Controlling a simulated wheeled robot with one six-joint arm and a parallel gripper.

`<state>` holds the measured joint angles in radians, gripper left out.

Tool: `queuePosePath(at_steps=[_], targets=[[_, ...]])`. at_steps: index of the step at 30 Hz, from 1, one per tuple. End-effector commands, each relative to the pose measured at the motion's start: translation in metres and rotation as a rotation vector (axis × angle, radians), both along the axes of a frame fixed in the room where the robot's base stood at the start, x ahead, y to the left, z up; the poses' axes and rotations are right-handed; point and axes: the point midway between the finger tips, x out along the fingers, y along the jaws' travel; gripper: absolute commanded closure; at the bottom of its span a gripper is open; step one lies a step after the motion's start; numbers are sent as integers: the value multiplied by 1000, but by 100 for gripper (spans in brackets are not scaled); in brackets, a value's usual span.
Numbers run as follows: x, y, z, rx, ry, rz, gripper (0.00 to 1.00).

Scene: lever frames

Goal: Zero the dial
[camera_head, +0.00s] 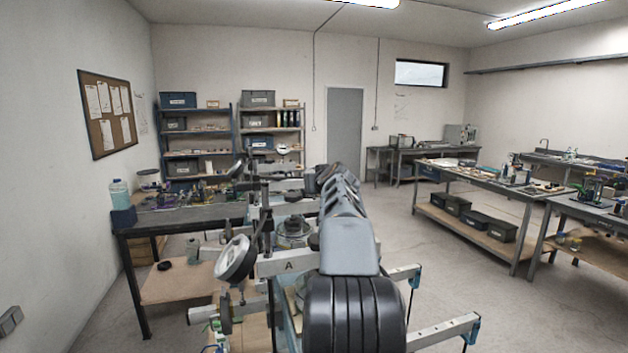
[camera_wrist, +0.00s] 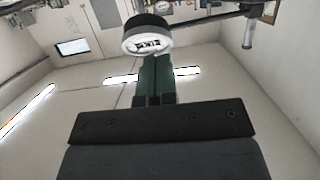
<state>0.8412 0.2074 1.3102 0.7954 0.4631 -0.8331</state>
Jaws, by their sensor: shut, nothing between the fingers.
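A round dial (camera_head: 236,259) with a white face and dark rim stands tilted at the front left of a metal lever frame, beside a beam end marked "A" (camera_head: 289,265). Its reading is too small to tell. In the wrist view, a round white-faced dial (camera_wrist: 147,42) with a black cap or rim lies just beyond my gripper's tips; I cannot tell whether they touch. My gripper (camera_wrist: 155,62) has green fingers, shut together and empty. In the head view my own arm covers the gripper and part of the frame.
Another small round dial (camera_head: 283,149) stands farther back. A cluttered workbench (camera_head: 180,214) with a bottle (camera_head: 119,193) is at the left. Pale beams (camera_head: 443,331) stick out at the front right. Open floor (camera_head: 420,265) lies between the frame and the right benches.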

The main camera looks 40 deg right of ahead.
Motion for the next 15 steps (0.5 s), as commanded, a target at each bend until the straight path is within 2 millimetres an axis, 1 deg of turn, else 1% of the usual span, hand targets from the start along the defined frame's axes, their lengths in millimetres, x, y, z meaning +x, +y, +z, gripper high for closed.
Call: queuePosePath(at_steps=[3, 9, 15], targets=[[10, -4, -11, 2, 1, 3, 100], [23, -12, -28, 0, 1, 1, 100], [30, -17, -35, 1, -1, 1, 100]])
